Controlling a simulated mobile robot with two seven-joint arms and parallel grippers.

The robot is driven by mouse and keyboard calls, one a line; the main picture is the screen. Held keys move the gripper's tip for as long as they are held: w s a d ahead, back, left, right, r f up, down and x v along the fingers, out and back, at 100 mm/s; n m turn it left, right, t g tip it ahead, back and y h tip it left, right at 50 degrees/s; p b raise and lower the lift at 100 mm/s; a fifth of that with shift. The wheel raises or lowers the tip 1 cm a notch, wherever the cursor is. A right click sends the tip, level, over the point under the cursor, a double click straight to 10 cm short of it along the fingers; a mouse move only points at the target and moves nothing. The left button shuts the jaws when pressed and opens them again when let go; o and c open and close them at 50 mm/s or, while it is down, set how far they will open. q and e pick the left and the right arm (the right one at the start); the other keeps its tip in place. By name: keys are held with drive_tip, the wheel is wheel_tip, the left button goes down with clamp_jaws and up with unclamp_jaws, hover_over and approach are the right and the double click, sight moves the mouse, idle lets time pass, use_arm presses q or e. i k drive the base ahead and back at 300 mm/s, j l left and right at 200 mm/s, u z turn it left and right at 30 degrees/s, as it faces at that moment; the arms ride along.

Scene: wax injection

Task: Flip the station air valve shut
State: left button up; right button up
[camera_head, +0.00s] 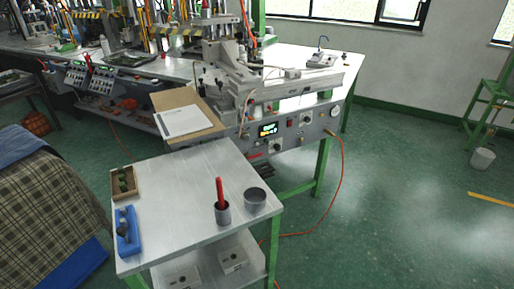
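The wax injection station (255,80) stands on the green-legged bench at the centre of the head view. Its grey front panel (298,137) carries a lit display (268,129), knobs, a small red part (290,123) and a round gauge (335,111) near the right end. An orange hose (342,165) leaves the panel's right end and hangs down to the floor. Small fittings (329,132) sit by the hose's upper end; which part is the air valve, and its handle position, is too small to tell. Neither of my grippers is in view.
The orange hose trails across the floor. Green floor (390,200) to the right is clear.

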sight(248, 156)
drive_tip(key=i+l, duration=0.2)
drive_tip(key=i, duration=0.2)
drive_tip(key=i+l+u, duration=0.15)
drive_tip(key=l, duration=0.5)
drive_tip(key=l+u, duration=0.1)
drive_tip(key=l, duration=0.55)
drive_tip(key=i+l+u, duration=0.15)
drive_tip(key=l, duration=0.3)
drive_tip(key=i+l+u, duration=0.1)
drive_tip(key=l, duration=0.35)
drive_tip(key=i+l+u, duration=0.35)
drive_tip(key=i+l, duration=0.25)
drive_tip(key=l, duration=0.15)
drive_tip(key=i+l, duration=0.15)
drive_tip(key=i, duration=0.2)
drive_tip(key=j+u, duration=0.05)
